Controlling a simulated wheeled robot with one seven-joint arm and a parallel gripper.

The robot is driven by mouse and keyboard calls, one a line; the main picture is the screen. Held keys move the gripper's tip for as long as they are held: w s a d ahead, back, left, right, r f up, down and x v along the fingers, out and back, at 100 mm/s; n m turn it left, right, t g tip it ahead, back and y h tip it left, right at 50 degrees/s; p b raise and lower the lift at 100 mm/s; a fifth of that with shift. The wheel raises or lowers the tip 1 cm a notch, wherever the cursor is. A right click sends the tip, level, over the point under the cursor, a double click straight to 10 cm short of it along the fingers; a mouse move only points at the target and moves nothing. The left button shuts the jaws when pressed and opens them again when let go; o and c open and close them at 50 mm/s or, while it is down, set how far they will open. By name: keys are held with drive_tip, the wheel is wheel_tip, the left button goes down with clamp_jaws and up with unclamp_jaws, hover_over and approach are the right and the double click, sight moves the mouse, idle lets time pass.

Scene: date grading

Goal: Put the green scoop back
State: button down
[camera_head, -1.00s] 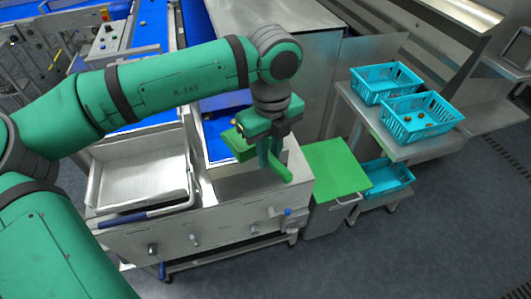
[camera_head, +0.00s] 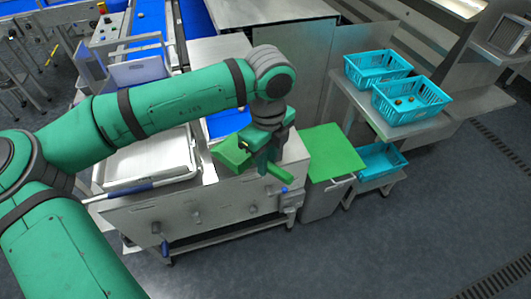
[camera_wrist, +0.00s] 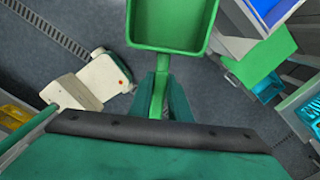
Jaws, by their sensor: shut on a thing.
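The green scoop (camera_wrist: 172,28) is held in my gripper (camera_wrist: 160,95); in the wrist view its handle runs between the fingers and its open, empty pan points away from me. In the head view the scoop's pan (camera_head: 232,155) shows to the left of my gripper (camera_head: 266,162), and the handle end sticks out to the lower right. My gripper is shut on the handle and holds the scoop in the air, in front of and above the steel machine (camera_head: 225,210). The scoop's resting place cannot be made out.
A bin with a green lid (camera_head: 332,152) stands right of the machine. A steel table (camera_head: 440,120) further right bears two blue baskets (camera_head: 377,68) (camera_head: 410,97); another blue crate (camera_head: 378,165) sits below. A steel tray (camera_head: 150,160) lies left. The floor in front is clear.

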wheel_tip(320, 180, down, 43)
drive_tip(key=w+n, duration=0.1)
drive_tip(key=n, duration=2.5)
drive_tip(key=shift+w+d, duration=0.25)
drive_tip(key=shift+w, duration=0.1)
drive_tip(key=shift+a+f, duration=0.1)
drive_tip(key=shift+f, duration=0.1)
drive_tip(key=shift+s, duration=0.1)
